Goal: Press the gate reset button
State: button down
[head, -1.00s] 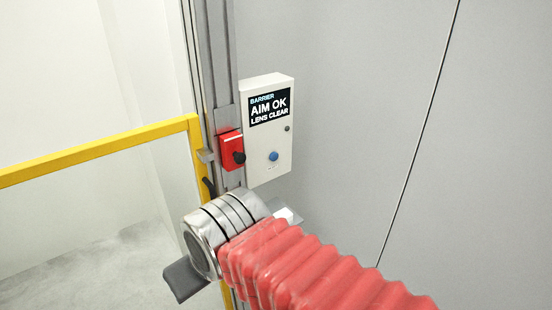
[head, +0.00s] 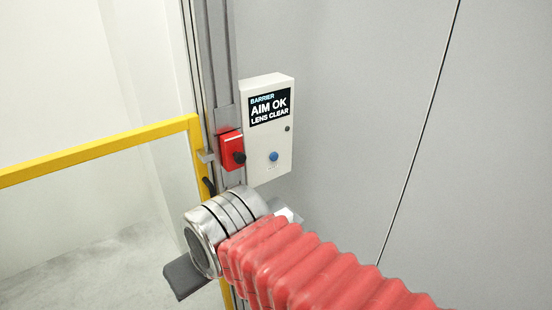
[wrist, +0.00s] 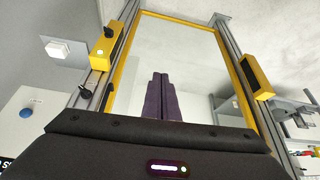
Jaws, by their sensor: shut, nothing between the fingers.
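A blue button (head: 274,156) sits low on the front of a white box (head: 268,172) on the grey wall. Its label is too small to read. The box's screen (head: 269,107) reads "BARRIER AIM OK LENS CLEAR". The blue button also shows at the left edge of the wrist view (wrist: 28,113). My gripper (wrist: 161,76) shows in the wrist view with its dark fingers together and empty, apart from the button, which is off to their left. In the head view, my wrist is below the box and the fingers cannot be made out.
A red box with a black knob (head: 232,150) is mounted on the metal post left of the white box. A yellow rail (head: 100,150) extends left. The wrist view shows yellow sensor boxes (wrist: 103,51) and (wrist: 257,76) beside a yellow frame, and a white switch (wrist: 67,49).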

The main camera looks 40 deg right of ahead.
aim_at(274, 157)
jog(key=w+d+m+t+y, duration=0.15)
jog(key=w+d+m, duration=0.25)
jog(key=d+m, duration=0.55)
jog(key=w+d+m+y, duration=0.2)
jog(key=w+d+m, duration=0.3)
jog(key=d+m, duration=0.4)
jog(key=s+d+m+t+h, duration=0.2)
jog(key=d+m, duration=0.9)
jog(key=d, duration=0.6)
jog(key=shift+d+t, duration=0.25)
jog(key=shift+t, duration=0.6)
jog(key=shift+f+m, duration=0.1)
jog(key=shift+m, duration=0.15)
jog(key=w+d, duration=0.1)
jog(key=w, duration=0.7)
jog(key=shift+w, duration=0.3)
jog(key=shift+w, duration=0.15)
jog(key=shift+w, duration=0.3)
